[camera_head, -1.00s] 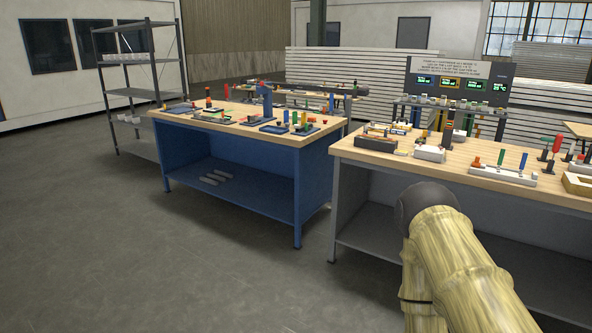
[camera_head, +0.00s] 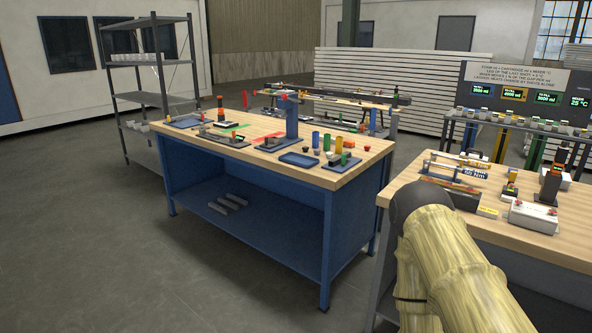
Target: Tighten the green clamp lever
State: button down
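I cannot single out the green clamp lever for sure at this size. Small green parts show on the blue workbench (camera_head: 352,225), among the fixtures on its wooden top. One is a flat green piece (camera_head: 237,126) near the middle left of the top. My arm shows at the lower right, in front of the grey-legged bench. My gripper is out of view.
A second wooden-topped bench (camera_head: 412,222) stands at the right, with a white box (camera_head: 533,216) and several small devices. A display panel (camera_head: 520,95) is behind it. A grey shelf rack (camera_head: 140,97) stands at the back left. The floor (camera_head: 90,240) at the front left is clear.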

aim_at(344, 160)
jog(key=u, duration=0.15)
jog(key=i, duration=1.85)
jog(key=u, duration=0.15)
